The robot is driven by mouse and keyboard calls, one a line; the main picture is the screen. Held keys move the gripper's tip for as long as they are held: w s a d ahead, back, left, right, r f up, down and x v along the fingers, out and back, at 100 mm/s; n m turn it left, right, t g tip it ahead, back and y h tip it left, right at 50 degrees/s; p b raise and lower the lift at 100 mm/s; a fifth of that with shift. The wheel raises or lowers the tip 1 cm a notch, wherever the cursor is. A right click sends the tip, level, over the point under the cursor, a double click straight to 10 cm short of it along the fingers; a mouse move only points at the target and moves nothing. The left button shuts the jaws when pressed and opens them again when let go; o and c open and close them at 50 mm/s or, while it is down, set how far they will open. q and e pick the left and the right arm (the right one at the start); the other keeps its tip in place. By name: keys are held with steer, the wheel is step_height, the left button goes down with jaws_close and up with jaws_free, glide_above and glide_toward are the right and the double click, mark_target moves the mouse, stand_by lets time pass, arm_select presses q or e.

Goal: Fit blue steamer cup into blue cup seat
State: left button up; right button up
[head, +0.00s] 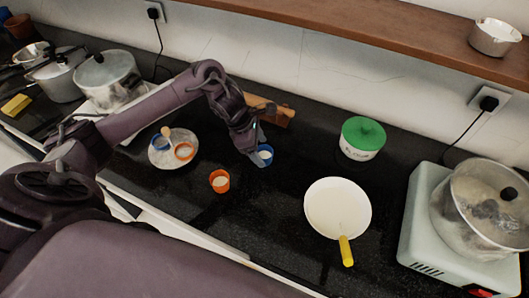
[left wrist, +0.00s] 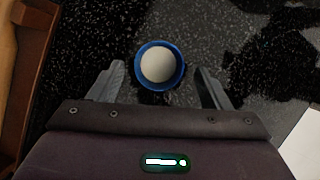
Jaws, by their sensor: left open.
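The blue steamer cup (head: 266,154), with pale contents, stands upright on the dark counter. My left gripper (head: 257,157) is right at it. In the left wrist view the fingers of my left gripper (left wrist: 161,72) are apart, one on each side of the blue cup (left wrist: 178,80), with gaps showing; the cup reaches past the fingertips. The blue cup seat (head: 155,143) is a blue ring on a round pale plate (head: 170,161), left of the gripper. It looks empty. An orange ring seat (head: 183,151) lies beside it on the plate. My right gripper is not seen.
An orange cup (head: 219,181) stands in front of the blue one. A wooden block (head: 271,110) lies behind my gripper. A white pan (head: 337,207), a green-lidded pot (head: 361,140) and a stove with a glass-lidded pot (head: 425,220) are to the right. Open counter lies between plate and cups.

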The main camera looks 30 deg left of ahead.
arm_select(q)
steer(key=shift+x, duration=1.05)
steer(key=c, duration=1)
steer(key=shift+c, duration=0.2)
steer(key=shift+r, duration=0.1)
step_height(320, 180, up, 20)
steer(key=p, duration=0.1)
steer(key=shift+p, duration=0.4)
